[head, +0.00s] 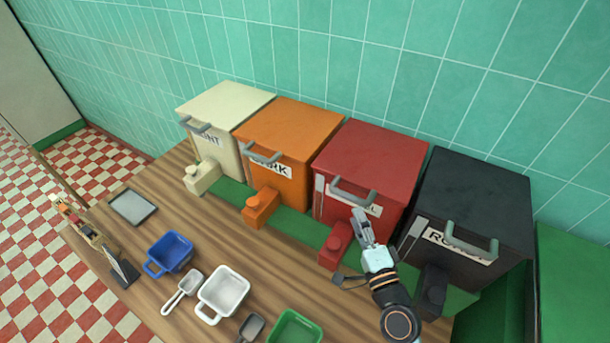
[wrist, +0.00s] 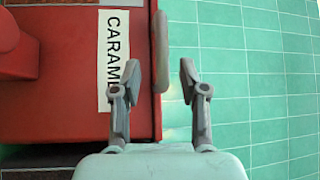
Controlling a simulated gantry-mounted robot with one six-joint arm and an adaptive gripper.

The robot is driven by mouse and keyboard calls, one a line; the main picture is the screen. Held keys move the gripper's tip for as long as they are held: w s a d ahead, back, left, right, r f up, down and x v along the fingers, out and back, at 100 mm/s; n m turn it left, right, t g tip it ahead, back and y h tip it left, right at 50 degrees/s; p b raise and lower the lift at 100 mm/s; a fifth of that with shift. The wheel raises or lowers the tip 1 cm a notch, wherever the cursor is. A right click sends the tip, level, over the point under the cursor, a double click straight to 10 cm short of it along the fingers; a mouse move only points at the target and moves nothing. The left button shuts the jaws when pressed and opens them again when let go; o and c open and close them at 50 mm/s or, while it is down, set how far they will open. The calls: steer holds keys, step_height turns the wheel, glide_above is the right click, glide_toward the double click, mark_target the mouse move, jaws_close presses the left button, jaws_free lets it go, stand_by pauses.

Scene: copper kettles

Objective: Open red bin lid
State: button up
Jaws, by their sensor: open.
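The red bin (head: 330,215) stands third from the left in a row of bins, with its red lid (head: 375,150) closed. A grey bar handle (head: 348,195) sits at the lid's front edge. My gripper (head: 360,214) is open at the bin's front, close to the handle. In the wrist view, the handle (wrist: 161,40) lies in the gap between the open fingertips (wrist: 160,75); I cannot tell whether it is touched. The bin's white label (wrist: 115,40) reads "CARAM", the rest hidden behind a finger.
A cream bin (head: 225,105), an orange bin (head: 285,130) and a black bin (head: 475,200) flank the red one. A red spout (head: 335,245) juts out below. Blue (head: 169,253), white (head: 223,292) and green (head: 295,328) containers stand on the wooden counter. A tiled wall is behind.

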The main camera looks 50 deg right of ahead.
mark_target(350, 195)
steer(key=p+x, duration=0.1)
steer(key=x, duration=0.5)
steer(key=shift+w+d+r+p, duration=0.2)
steer(key=shift+w+d+p, duration=0.05)
steer(key=shift+p, duration=0.05)
jaws_close()
